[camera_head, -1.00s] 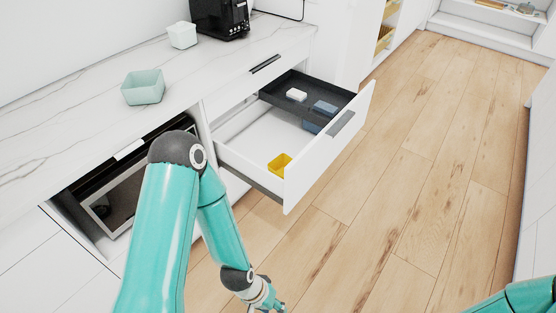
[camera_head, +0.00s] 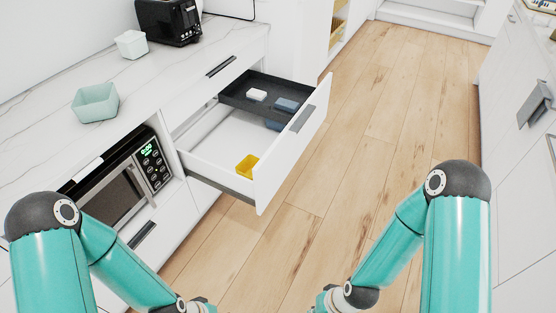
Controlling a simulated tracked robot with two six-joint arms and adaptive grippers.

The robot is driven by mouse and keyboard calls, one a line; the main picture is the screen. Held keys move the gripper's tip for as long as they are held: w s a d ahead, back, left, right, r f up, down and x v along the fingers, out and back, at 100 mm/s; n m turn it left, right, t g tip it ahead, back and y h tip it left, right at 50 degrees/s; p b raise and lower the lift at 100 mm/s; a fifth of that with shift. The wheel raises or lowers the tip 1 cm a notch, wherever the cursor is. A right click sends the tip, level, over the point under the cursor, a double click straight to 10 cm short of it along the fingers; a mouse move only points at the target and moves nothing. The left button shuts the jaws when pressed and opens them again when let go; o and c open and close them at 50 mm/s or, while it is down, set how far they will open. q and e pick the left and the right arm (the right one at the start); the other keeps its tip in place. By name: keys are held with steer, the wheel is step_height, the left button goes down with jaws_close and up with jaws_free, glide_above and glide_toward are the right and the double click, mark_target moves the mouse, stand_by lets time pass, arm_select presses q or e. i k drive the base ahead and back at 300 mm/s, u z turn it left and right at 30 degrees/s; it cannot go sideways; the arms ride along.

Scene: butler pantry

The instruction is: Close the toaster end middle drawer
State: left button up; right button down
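The middle drawer (camera_head: 298,152) under the toaster end of the counter stands pulled out, with its white front facing right and a dark handle (camera_head: 302,118) on it. Inside are a dark tray (camera_head: 240,98), a white block (camera_head: 257,94), blue containers (camera_head: 286,104) and a yellow cup (camera_head: 247,166). The black toaster (camera_head: 168,22) stands on the counter above. My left gripper (camera_head: 205,308) and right gripper (camera_head: 318,306) are at the bottom edge, below and apart from the drawer. Both are mostly cut off, so their fingers cannot be made out.
A microwave (camera_head: 125,190) sits in the cabinet left of the drawer. A mint bowl (camera_head: 95,102) and a white cup (camera_head: 132,44) stand on the marble counter. Wooden floor (camera_head: 375,120) is clear right of the drawer. White cabinets (camera_head: 515,110) line the right side.

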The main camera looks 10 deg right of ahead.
mark_target(210, 148)
steer(key=u, duration=0.1)
steer(key=i, duration=1)
steer(key=z, duration=0.1)
